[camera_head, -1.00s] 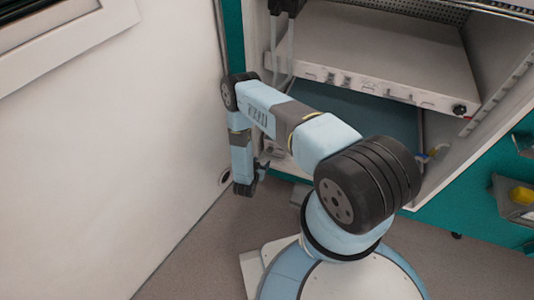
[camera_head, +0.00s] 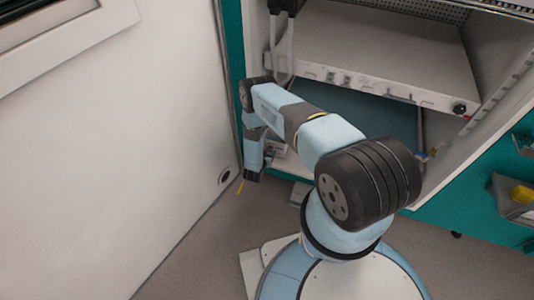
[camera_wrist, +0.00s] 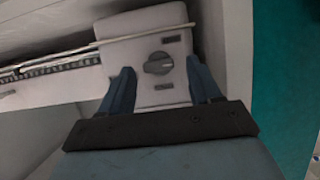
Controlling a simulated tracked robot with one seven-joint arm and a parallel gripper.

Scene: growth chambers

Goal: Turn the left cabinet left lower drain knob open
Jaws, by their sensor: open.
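The wrist view shows a dark grey round knob (camera_wrist: 158,63) with a raised grip bar, on the face of a pale box-like housing (camera_wrist: 150,22). My gripper (camera_wrist: 159,69) is open, with one blue finger on each side of the knob. The fingers look apart from the knob, though I cannot tell how far short of it the tips are. In the head view my gripper (camera_head: 253,177) hangs low by the left side of the open cabinet (camera_head: 335,122), and that knob cannot be made out there.
A white wall panel (camera_head: 120,140) stands close to the left of my arm. A shelf unit (camera_head: 375,55) with a black knob (camera_head: 460,109) sits above the lower bay. A small yellow piece (camera_head: 240,188) shows beside my gripper. Bins (camera_head: 513,198) hang at the right.

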